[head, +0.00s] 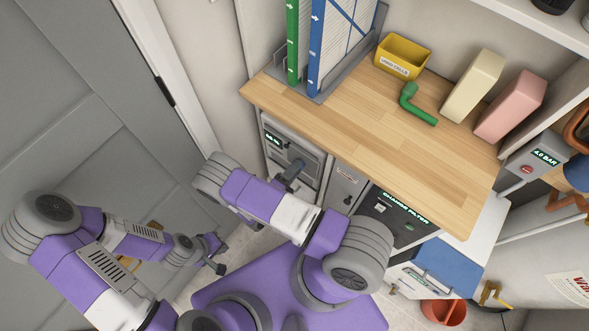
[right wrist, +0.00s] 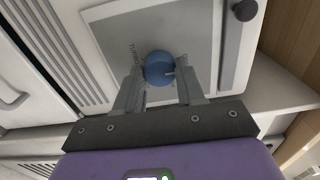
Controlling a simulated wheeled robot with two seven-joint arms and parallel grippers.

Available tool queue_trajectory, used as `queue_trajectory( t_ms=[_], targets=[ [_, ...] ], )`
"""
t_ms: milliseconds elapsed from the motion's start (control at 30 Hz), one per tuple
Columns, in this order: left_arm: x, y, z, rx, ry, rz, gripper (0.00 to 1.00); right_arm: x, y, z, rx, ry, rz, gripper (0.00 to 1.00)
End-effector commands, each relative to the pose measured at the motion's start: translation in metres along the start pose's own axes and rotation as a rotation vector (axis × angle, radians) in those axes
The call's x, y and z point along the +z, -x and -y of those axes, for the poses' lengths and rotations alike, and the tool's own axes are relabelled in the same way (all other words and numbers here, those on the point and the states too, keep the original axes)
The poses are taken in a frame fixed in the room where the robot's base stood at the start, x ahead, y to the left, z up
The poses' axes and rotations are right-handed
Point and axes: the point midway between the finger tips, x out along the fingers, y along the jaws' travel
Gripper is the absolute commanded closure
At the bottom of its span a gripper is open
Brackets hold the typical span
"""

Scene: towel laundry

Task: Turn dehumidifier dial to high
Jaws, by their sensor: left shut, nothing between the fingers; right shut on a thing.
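The dehumidifier dial is a round blue knob (right wrist: 159,67) on a grey panel (right wrist: 195,35) in the right wrist view. A pale mark on the knob points to the right of the picture. My right gripper (right wrist: 160,82) is shut on the knob, one finger on each side. In the head view my right gripper (head: 292,172) is at the front of the grey unit with a lit display (head: 272,138), under the counter; the knob is hidden there. My left gripper (head: 219,267) is shut and empty, low on the left.
A wooden counter (head: 350,135) overhangs the units. On it are a yellow bin (head: 402,58), a green bent pipe (head: 415,105), a cream box (head: 473,85) and a pink box (head: 510,105). A black panel reading "CHANGE FILTER" (head: 400,212) is to the right. A grey door (head: 70,110) is left.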

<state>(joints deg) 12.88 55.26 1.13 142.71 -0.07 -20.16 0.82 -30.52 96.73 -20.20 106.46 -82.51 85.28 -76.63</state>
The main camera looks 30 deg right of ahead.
Motion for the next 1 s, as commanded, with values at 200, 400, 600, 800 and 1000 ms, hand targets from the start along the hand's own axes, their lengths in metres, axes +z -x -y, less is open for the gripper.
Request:
queue_trajectory(
  t_ms=[200, 400, 600, 800, 1000],
  targets=[
    [0.0, -0.002, 0.001, 0.0, 0.0, 0.0, 1.0, 0.0, 0.0, 0.0, -0.001, -0.089, 0.001, 0.92],
    [0.0, -0.006, 0.002, 0.0, 0.0, 0.0, 1.0, 0.001, 0.0, 0.0, 0.0, -0.244, 0.002, 0.92],
    [0.0, -0.008, 0.003, 0.0, 0.0, 0.0, 1.0, 0.001, 0.0, 0.0, -0.001, -0.434, 0.003, 0.92],
    [-0.001, -0.01, 0.004, 0.0, 0.0, 0.0, 1.0, 0.001, 0.0, 0.0, -0.001, -0.624, 0.003, 0.92],
    [-0.001, -0.012, 0.004, 0.0, 0.0, 0.0, 1.0, 0.001, 0.0, 0.0, 0.0, -0.814, 0.003, 0.92]
  ],
)
